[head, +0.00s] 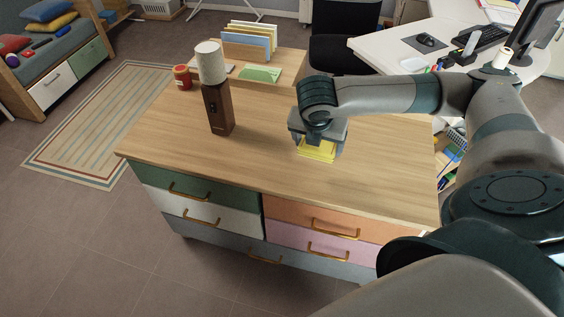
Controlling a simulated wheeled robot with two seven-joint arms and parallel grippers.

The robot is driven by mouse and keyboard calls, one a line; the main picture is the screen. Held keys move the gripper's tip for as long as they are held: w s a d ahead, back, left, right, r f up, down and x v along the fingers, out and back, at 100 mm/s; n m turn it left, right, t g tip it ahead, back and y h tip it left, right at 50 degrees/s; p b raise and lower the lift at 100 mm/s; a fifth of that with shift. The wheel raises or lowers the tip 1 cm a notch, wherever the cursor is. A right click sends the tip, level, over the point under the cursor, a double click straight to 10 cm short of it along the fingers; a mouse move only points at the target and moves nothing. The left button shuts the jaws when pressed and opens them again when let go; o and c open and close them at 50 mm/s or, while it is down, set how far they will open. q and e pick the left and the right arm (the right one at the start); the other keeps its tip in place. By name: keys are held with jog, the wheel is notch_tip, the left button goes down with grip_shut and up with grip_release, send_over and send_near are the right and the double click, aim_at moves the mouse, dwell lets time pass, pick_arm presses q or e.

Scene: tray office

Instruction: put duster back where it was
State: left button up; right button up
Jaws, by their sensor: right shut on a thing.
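A yellow folded cloth, which looks like the duster (316,154), is at the right-middle of the wooden cabinet top. My right gripper (318,146) points down over it and is shut on it. The gripper body hides the upper part of the duster. I cannot tell whether its underside touches the wood. My left gripper is not in view.
On the cabinet top (270,165) stands a dark brown block (218,110) with a white cylinder (210,62) on it. A red jar (182,77) and a file rack (248,42) are farther back. The front of the top is clear. A white desk (385,52) is behind.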

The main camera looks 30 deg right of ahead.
jog(key=shift+d+n, duration=0.3)
jog(key=shift+n, duration=0.2)
jog(key=shift+f, duration=0.1)
